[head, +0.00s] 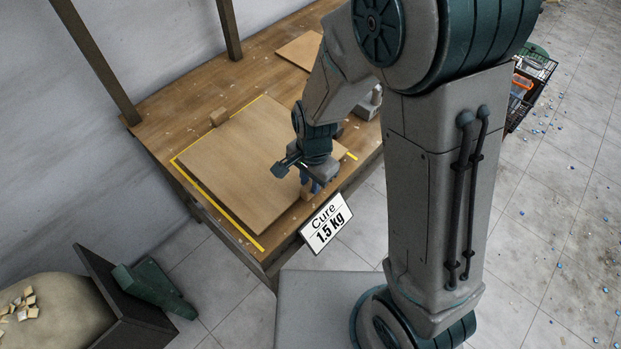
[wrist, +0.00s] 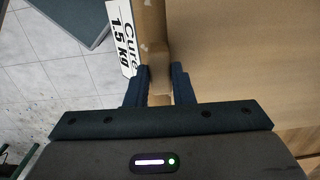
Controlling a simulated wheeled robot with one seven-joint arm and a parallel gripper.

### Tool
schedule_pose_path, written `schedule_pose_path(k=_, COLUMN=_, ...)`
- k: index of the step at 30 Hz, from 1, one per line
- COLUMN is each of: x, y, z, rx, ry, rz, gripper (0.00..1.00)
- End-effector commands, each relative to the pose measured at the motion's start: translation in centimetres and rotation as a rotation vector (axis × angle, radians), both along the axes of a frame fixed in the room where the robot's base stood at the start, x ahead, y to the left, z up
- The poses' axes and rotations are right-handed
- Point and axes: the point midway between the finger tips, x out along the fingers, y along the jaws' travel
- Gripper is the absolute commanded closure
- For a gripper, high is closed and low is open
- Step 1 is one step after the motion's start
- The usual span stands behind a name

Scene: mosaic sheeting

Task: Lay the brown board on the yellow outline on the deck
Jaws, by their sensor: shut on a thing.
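The brown board (head: 235,165) is a large flat panel over the deck (head: 170,105), mostly inside the yellow outline (head: 217,208). Yellow line shows along its left and far edges, and a short piece shows at right (head: 351,155). I cannot tell whether the board touches the deck. My gripper (head: 312,186) is at the board's near right edge, shut on a small wooden block (head: 306,193) there. In the wrist view, the fingers (wrist: 160,88) flank the brown block (wrist: 154,50), with the board (wrist: 235,55) to its right. My arm hides the board's right corner.
A small wooden block (head: 219,116) sits at the board's far edge. Another flat board (head: 300,50) lies at the deck's back. A sign reading "Cure 1.5 kg" (head: 327,222) hangs at the front edge. A dark crate (head: 530,85) stands right; uprights rise behind.

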Motion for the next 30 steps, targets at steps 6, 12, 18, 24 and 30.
schedule_pose_path(k=6, x=0.1, y=0.0, z=-0.7, rx=0.002, ry=-0.003, rz=0.000, gripper=1.00)
schedule_pose_path(k=12, x=0.1, y=0.0, z=-1.3, rx=0.002, ry=-0.003, rz=0.000, gripper=1.00)
schedule_pose_path(k=18, x=0.1, y=0.0, z=-1.4, rx=0.002, ry=-0.003, rz=0.000, gripper=1.00)
schedule_pose_path(k=24, x=0.1, y=0.0, z=-1.4, rx=0.002, ry=-0.003, rz=0.000, gripper=1.00)
schedule_pose_path(k=30, x=0.1, y=0.0, z=-1.4, rx=0.002, ry=-0.003, rz=0.000, gripper=1.00)
